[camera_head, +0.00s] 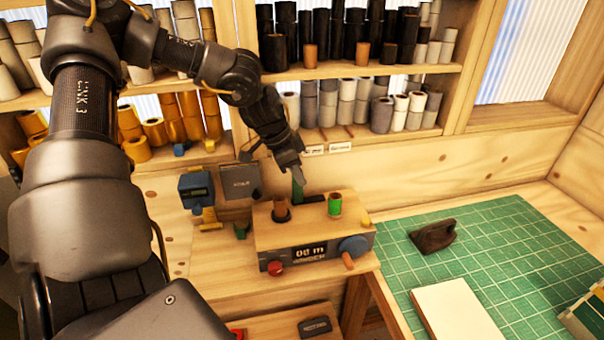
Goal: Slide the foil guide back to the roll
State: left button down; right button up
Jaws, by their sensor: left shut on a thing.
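The winder (315,232) is a wooden box with a display reading "00 m", standing on the bench in the middle of the head view. A dark green upright piece, which looks like the foil guide (297,190), stands at its back edge between two spools. My left gripper (294,176) comes down from above and is shut on the top of this guide. A dark roll on a brown core (281,210) stands left of the guide, and a bright green roll (334,205) stands to its right. The gripper's fingers partly hide the guide's top. My right gripper is not in view.
A blue-grey device (196,190) and a dark box (240,181) stand left of the winder. A green cutting mat (480,240) at right holds a dark iron-like tool (433,236) and a pale board (462,312). Shelves of rolls line the back.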

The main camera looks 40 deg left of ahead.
pick_arm(q)
jog(key=c, duration=1.5)
grip_release()
jog(key=shift+s+a, duration=0.1)
jog(key=shift+a, duration=0.1)
jog(key=shift+c, duration=0.2)
jog(key=shift+o, duration=1.2)
jog(key=shift+s+a, duration=0.15)
jog(key=shift+d+r, duration=0.1)
jog(key=shift+d, duration=0.15)
jog(key=shift+r, duration=0.25)
jog(key=b+v, duration=0.3)
jog(key=v, duration=0.7)
jog(key=shift+a, duration=0.3)
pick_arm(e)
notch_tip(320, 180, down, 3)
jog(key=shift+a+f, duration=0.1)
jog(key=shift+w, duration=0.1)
